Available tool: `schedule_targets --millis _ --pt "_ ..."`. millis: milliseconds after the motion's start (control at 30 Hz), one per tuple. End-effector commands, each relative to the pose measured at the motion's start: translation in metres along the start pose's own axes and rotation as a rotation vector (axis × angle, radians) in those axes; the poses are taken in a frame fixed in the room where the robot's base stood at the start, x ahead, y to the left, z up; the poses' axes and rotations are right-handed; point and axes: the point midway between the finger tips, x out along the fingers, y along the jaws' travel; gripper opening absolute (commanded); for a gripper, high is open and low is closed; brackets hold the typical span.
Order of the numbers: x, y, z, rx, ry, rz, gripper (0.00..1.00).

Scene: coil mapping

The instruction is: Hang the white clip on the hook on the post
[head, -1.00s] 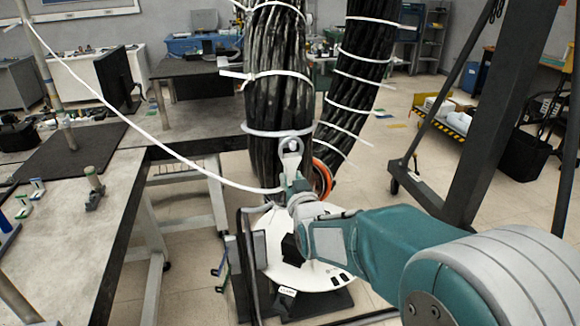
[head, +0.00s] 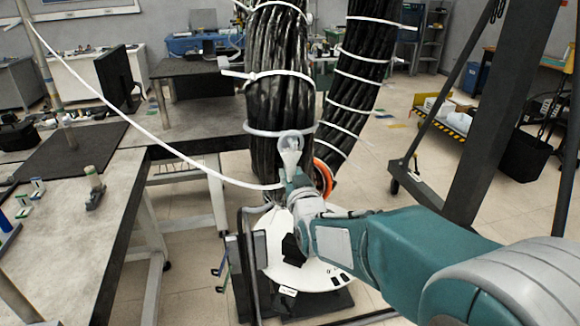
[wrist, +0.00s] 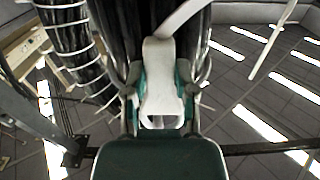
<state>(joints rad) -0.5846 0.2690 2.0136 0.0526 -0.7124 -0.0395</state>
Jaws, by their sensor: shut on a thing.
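The white clip (head: 291,146) stands upright in my gripper (head: 293,180), in front of the thick black cable bundle. In the wrist view the clip (wrist: 160,82) lies between the two fingers of my gripper (wrist: 160,105), which is shut on it. A white cable runs from the upper left down to my gripper. A thin pale post (head: 48,70) rises at the left, by the dark mat. I cannot make out a hook on it. Whether the clip touches the bundle is unclear.
Black cable bundles (head: 272,90) with white ties hang close behind my gripper. An orange ring (head: 323,178) and a white disc (head: 312,268) are close by. A grey table (head: 65,240) with small clamps is at the left. A dark frame (head: 490,110) stands at the right.

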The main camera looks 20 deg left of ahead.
Motion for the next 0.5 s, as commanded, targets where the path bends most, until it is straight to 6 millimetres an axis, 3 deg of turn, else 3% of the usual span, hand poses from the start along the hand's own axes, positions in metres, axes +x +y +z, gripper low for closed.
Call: schedule_targets --millis 500 --pt "-0.0028 0.0053 -0.0011 0.0 0.001 0.0 0.0"
